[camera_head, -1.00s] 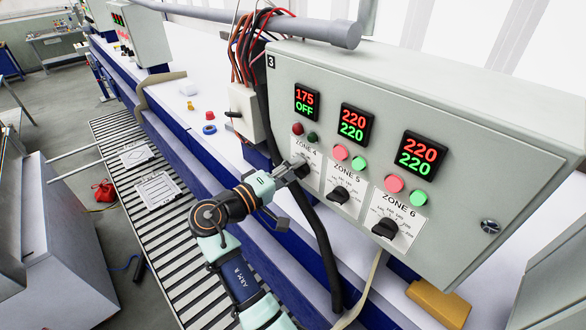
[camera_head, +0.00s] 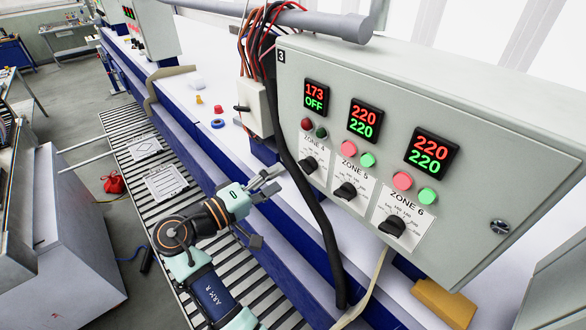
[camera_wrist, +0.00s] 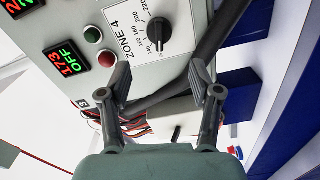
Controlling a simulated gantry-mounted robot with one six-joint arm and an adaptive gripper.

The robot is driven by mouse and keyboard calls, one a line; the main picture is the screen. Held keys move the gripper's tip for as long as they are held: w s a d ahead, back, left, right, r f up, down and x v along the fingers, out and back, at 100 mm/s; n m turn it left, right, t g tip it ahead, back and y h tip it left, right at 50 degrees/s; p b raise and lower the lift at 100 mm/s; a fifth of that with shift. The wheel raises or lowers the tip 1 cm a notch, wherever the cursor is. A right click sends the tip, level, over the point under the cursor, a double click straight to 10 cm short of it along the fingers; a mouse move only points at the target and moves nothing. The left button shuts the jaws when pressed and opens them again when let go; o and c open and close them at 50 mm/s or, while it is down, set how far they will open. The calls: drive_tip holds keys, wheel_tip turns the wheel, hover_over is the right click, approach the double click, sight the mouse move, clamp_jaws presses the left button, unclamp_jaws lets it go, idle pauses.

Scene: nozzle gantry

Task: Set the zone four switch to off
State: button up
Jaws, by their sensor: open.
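The zone four switch (camera_head: 309,165) is a black knob on the front of the grey control box (camera_head: 385,80). Its display (camera_head: 316,97) reads 173 in red over OFF in green. A red lamp and a dark green lamp sit under the display. In the wrist view the knob (camera_wrist: 158,34) shows beyond the fingertips, beside a dial scale and the ZONE 4 label. My gripper (camera_head: 272,182) is left of the knob and apart from it. Its two fingers (camera_wrist: 162,80) are spread with nothing between them.
Zone five (camera_head: 346,191) and zone six (camera_head: 392,226) knobs sit to the right, their displays reading 220 over 220. A thick black cable (camera_head: 313,210) hangs along the box's left side. A roller conveyor (camera_head: 140,165) runs at left. A yellow block (camera_head: 444,300) lies below the box.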

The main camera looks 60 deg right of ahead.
drive_tip(key=v, duration=0.4)
idle(0.4)
drive_tip(key=w+a+f+n+t+y, duration=0.3)
drive_tip(key=a+f+t+y, duration=0.4)
drive_tip(key=a+f+t, duration=0.7)
drive_tip(key=s+a+r+n+t+y, duration=0.2)
drive_tip(key=a+r+y, duration=0.1)
drive_tip(key=a, duration=0.7)
drive_tip(key=s+a+r+n+t+y, duration=0.2)
drive_tip(key=a+y, duration=0.4)
drive_tip(key=a, duration=0.5)
drive_tip(key=shift+s+r+t+y, duration=0.3)
drive_tip(key=shift+s+r+t, duration=0.3)
drive_tip(key=shift+r+t, duration=0.2)
drive_tip(key=shift+f, duration=0.1)
